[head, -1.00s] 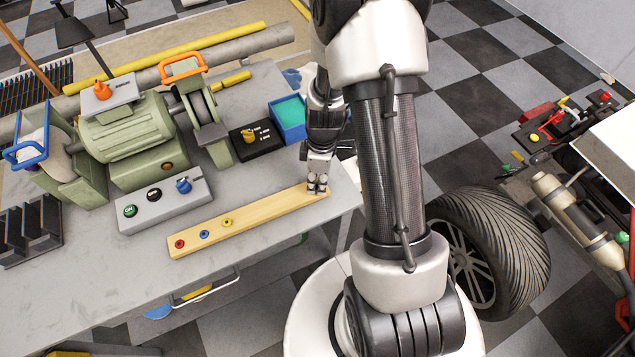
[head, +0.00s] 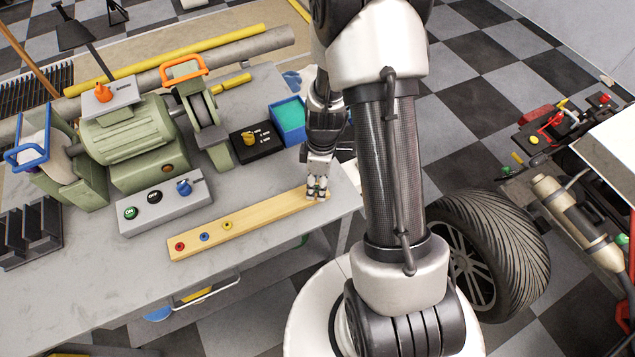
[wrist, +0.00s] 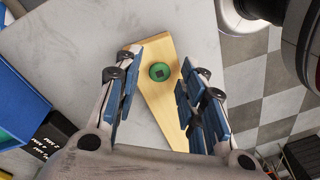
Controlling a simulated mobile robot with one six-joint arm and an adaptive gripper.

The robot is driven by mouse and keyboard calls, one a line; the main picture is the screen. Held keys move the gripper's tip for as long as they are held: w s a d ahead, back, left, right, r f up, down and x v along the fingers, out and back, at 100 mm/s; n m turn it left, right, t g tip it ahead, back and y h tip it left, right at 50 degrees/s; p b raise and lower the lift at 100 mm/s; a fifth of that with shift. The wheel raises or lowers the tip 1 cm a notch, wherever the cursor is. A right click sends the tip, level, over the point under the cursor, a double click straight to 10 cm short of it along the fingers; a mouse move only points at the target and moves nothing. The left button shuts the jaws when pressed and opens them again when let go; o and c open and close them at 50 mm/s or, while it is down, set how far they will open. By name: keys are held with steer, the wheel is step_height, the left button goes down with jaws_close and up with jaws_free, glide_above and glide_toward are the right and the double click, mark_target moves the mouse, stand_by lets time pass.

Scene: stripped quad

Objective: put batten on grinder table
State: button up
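The batten (head: 262,217) is a pale wooden strip lying flat along the front right part of the grey grinder table (head: 90,270). It carries red, blue and yellow round fittings towards its left end. A green fitting (wrist: 159,72) sits near its right end. My gripper (head: 317,192) is at that right end, pointing down. In the wrist view my gripper (wrist: 158,88) has its blue-padded fingers spread on either side of the batten (wrist: 160,100), with the green fitting showing between them. The gripper seems to hold nothing.
A green bench grinder (head: 130,130) stands behind the batten. A grey switch box (head: 163,203), a black box (head: 256,141) and a blue bin (head: 289,120) are close by. A dark slotted rack (head: 28,232) is at the left. A large tyre (head: 490,260) stands on the floor at the right.

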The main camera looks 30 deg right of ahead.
steer(key=s+a+r+m+t+p, duration=0.1)
steer(key=s+a+r+m+p, duration=0.1)
steer(key=r, duration=1.1)
steer(key=s+a+r+m+t+p, duration=0.1)
steer(key=a+r+m+p, duration=0.1)
steer(key=r, duration=1.1)
steer(key=s+a+r+m+t+h, duration=0.1)
steer(key=s+a+r+m+t, duration=0.2)
steer(key=s+r+m, duration=0.3)
steer(key=s+a+r, duration=0.1)
steer(key=s+r, duration=0.2)
steer(key=s, duration=0.3)
steer(key=shift+s+a+m, duration=0.15)
steer(key=shift+a+m, duration=0.1)
steer(key=shift+m, duration=0.15)
